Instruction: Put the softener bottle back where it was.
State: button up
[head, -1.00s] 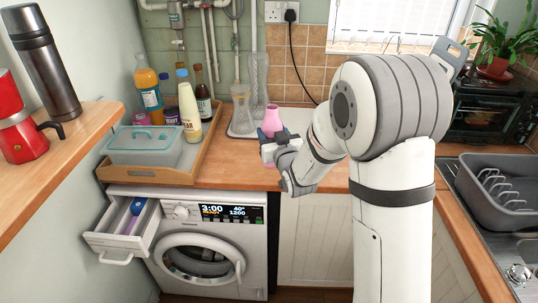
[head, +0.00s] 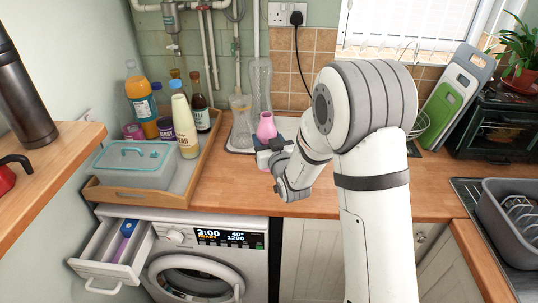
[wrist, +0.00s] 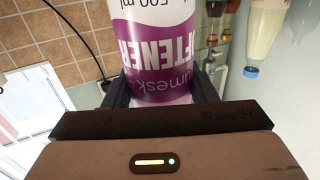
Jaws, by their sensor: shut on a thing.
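The softener bottle (head: 266,127) shows its pink upper part in the head view, over the counter beside two clear glass bottles.
A wooden tray (head: 113,196) at left holds several bottles, tubs and a lidded box (head: 135,165). The washing machine drawer (head: 105,262) is open. Counter right of my gripper is clear.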

jog(key=shift+d+f+p, duration=0.15)
jog(key=shift+f+p, duration=0.1)
jog(key=shift+f, duration=1.1)
jog(key=shift+d+f+p, duration=0.1)
jog(key=shift+f+p, duration=0.1)
jog(key=shift+f, duration=1.1)
jog(key=shift+f, duration=0.15)
jog(key=o, duration=1.2)
